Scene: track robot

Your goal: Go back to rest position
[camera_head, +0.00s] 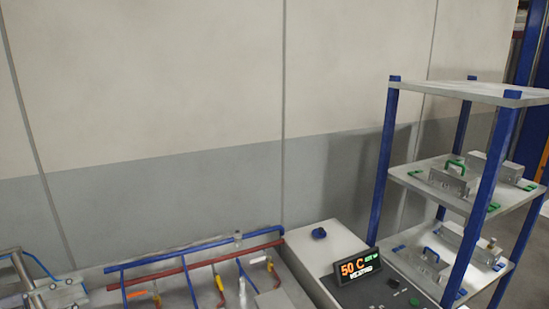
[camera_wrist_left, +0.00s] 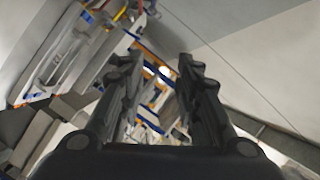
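My left gripper (camera_wrist_left: 157,75) shows in the left wrist view with its two dark fingers spread apart. Nothing is held between them. Past the fingers are blurred blue, orange and white structures at a distance. I cannot make out either gripper clearly in the head view. My right gripper is not in view.
A rack with blue posts (camera_head: 383,160) and grey shelves holds metal parts with green and blue handles. A control box's display (camera_head: 356,269) reads "50 C". Red and blue pipes (camera_head: 190,262) run along the bench at lower left. A plain wall (camera_head: 150,100) stands behind.

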